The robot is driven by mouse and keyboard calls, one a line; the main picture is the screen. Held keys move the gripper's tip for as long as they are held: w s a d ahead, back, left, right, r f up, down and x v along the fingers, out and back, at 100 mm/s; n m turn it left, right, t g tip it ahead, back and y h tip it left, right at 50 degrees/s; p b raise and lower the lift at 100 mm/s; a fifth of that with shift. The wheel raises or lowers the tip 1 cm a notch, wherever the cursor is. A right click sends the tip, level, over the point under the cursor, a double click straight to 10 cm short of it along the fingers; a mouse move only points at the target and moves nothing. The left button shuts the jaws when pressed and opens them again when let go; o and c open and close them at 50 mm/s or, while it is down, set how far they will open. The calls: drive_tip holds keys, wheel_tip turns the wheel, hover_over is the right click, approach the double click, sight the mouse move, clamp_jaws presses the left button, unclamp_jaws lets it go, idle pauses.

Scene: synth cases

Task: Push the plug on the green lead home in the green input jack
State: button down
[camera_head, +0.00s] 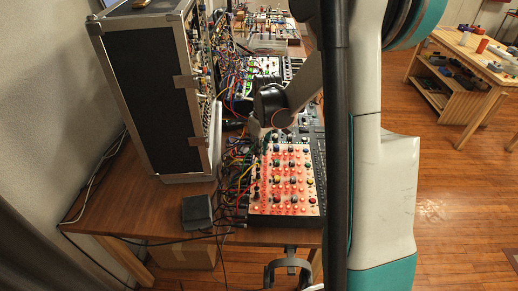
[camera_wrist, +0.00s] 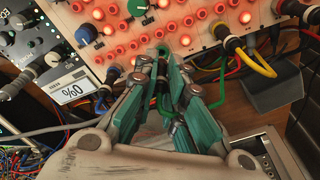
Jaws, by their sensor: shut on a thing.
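My gripper (camera_wrist: 160,62) is shut on the plug of the green lead at the edge of a panel with glowing red buttons (camera_wrist: 120,25). The fingers hide most of the plug, and I cannot tell how deep it sits in a jack. The green lead (camera_wrist: 224,80) loops out to the right of the fingers. The green input jack cannot be made out behind the fingertips. In the head view my gripper (camera_head: 262,130) is at the far left corner of the red-lit panel (camera_head: 285,212), and the plug is too small to see.
Yellow and red leads (camera_wrist: 258,62) plug in just right of my fingers. A dark plug and a white display module (camera_wrist: 70,88) are to the left. A tall black case (camera_head: 145,90) and tangled cables stand left of the panel. A black power adapter (camera_head: 197,212) lies on the wooden desk (camera_head: 125,200).

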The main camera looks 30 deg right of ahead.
drive_tip(key=shift+f+b, duration=0.95)
drive_tip(key=shift+f, duration=0.25)
idle(0.6)
drive_tip(key=c, duration=1.6)
unclamp_jaws()
drive_tip(key=r, duration=0.4)
drive_tip(key=s+r, duration=0.1)
drive_tip(key=r, duration=0.7)
drive_tip(key=shift+s+d, duration=0.2)
